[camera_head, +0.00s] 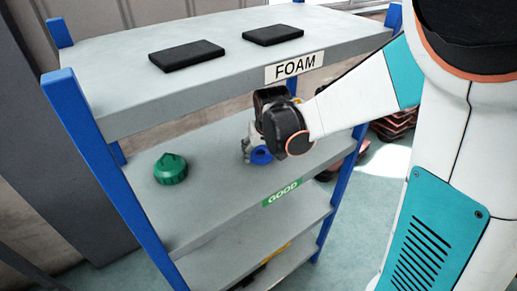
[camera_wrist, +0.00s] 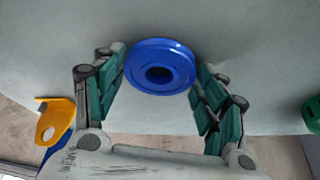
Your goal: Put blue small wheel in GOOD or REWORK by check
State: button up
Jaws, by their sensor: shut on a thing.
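The blue small wheel (camera_wrist: 141,68) is a round disc with a dark centre hole. It sits between the two fingers of my gripper (camera_wrist: 160,72), which are shut on its sides. In the head view the wheel (camera_head: 261,156) shows under my gripper (camera_head: 257,150), low over the right part of the shelf with the green GOOD label (camera_head: 282,192). I cannot tell whether the wheel touches the shelf surface. No REWORK label is readable in either view.
A green domed part (camera_head: 171,168) stands left on the GOOD shelf. The FOAM shelf above, with label (camera_head: 294,67), holds two black pads (camera_head: 187,56). Blue posts (camera_head: 95,150) frame the rack. A yellow bracket (camera_wrist: 56,118) shows left in the wrist view.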

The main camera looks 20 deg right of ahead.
jog(key=shift+f, duration=0.15)
jog(key=o, duration=1.5)
jog(key=shift+s, duration=0.1)
